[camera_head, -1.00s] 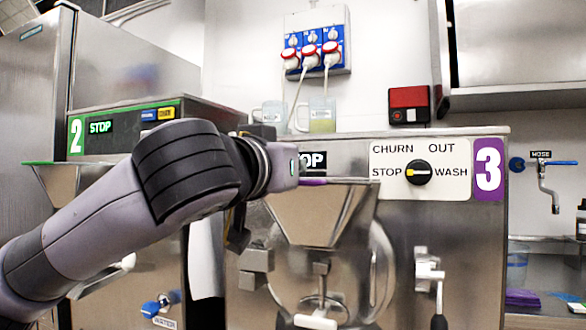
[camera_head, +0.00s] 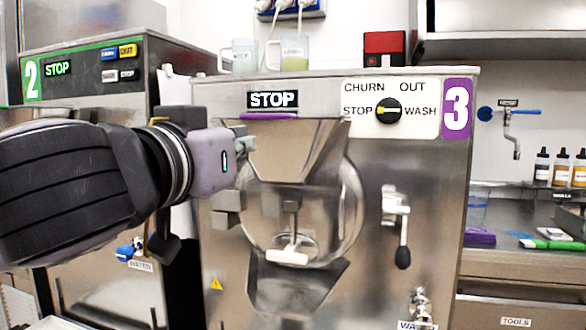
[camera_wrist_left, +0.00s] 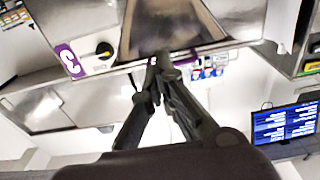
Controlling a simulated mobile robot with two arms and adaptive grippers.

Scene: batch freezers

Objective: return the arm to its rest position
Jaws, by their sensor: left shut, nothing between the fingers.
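My left gripper (camera_head: 242,147) is in front of the upper left part of batch freezer 3 (camera_head: 420,165), beside its steel hopper (camera_head: 290,150). In the left wrist view the two dark fingers of my left gripper (camera_wrist_left: 158,62) come together at the tips, shut and empty. My left arm comes in from the left in the head view and hides part of batch freezer 2 (camera_head: 85,75). My right gripper is in neither view.
Freezer 3 carries a black selector knob (camera_head: 388,111) and a lever (camera_head: 402,257). Two jugs (camera_head: 294,55) and a red box (camera_head: 384,48) stand on top. At right, bottles (camera_head: 560,168) stand on a counter. A wall tap (camera_head: 510,112) hangs above it.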

